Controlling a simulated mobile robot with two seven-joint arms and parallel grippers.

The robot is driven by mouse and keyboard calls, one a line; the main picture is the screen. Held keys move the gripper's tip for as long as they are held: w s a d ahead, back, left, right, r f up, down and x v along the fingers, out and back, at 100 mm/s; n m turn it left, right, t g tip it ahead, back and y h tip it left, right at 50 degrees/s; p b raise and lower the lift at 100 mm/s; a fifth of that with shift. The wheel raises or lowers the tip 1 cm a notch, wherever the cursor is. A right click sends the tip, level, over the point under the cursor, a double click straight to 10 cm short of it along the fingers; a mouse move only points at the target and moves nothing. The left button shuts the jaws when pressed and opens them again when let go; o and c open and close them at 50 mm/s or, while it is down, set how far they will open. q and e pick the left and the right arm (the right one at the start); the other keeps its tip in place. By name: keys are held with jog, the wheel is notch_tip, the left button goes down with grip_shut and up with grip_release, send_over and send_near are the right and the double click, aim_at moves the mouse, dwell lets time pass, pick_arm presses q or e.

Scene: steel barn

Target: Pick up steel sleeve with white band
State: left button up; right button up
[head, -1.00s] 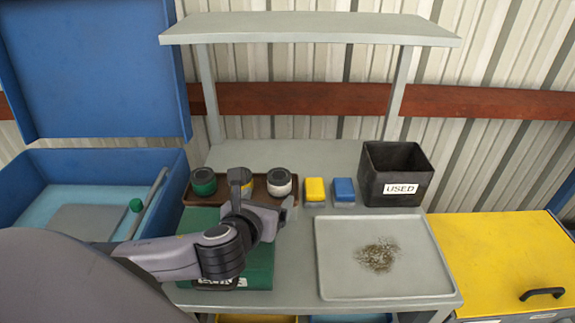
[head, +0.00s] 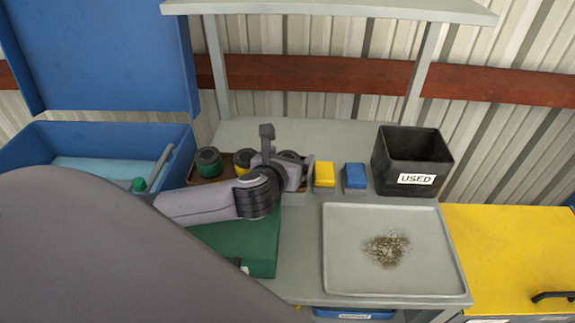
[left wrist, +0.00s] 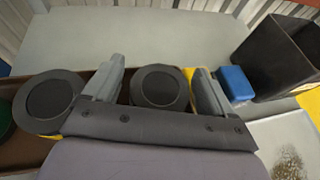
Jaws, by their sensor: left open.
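The steel sleeve with white band (head: 290,154) stands at the right end of a brown tray (head: 202,182), and my left gripper covers most of it in the head view. Only its dark round top shows there. In the left wrist view the same dark round top (left wrist: 160,87) sits between the two fingers, and its band is hidden. My left gripper (head: 284,160) is open, one finger on each side of the sleeve; it also shows in the left wrist view (left wrist: 158,66). I cannot tell if the fingers touch it. My right gripper is not in view.
Green-banded (head: 208,162) and yellow-banded (head: 243,160) sleeves stand left in the tray. Yellow (head: 324,174) and blue (head: 355,177) blocks, then a black bin marked USED (head: 412,160), stand to the right. A grey tray (head: 340,278) lies in front; a shelf (head: 330,8) hangs above.

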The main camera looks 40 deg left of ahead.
pick_arm(q)
jog(key=shift+w+a+f, duration=0.1)
jog(key=shift+w+f, duration=0.1)
jog(key=shift+w, duration=0.3)
jog(key=c, duration=1.2)
jog(key=shift+r, duration=0.15)
